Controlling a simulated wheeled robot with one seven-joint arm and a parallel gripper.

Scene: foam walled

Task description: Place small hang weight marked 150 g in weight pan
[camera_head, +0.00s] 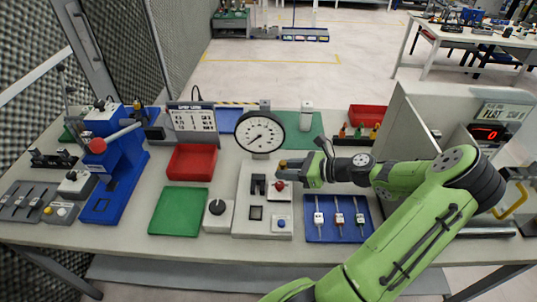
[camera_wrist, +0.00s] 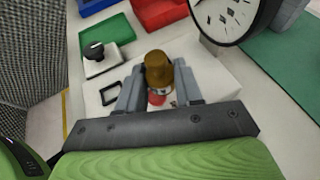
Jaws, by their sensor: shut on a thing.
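My gripper (camera_head: 284,170) is at the end of the green arm, above the white base of the dial instrument. It is shut on a brass-brown round weight (camera_wrist: 158,70), which stands between the two grey fingers in the wrist view. Its brown top (camera_head: 283,163) also shows in the head view. No mark can be read on it, so I cannot tell if it is the 150 g one. A red round part (camera_wrist: 156,99) shows just below it. I cannot make out for certain which part is the weight pan.
The dial gauge (camera_head: 260,133) stands close behind my gripper. A blue tray (camera_head: 312,236) with small tools lies to the right of the white base (camera_head: 250,213). A green tray (camera_head: 178,212) and red bin (camera_head: 192,163) are left. A grey cabinet (camera_head: 413,115) stands right.

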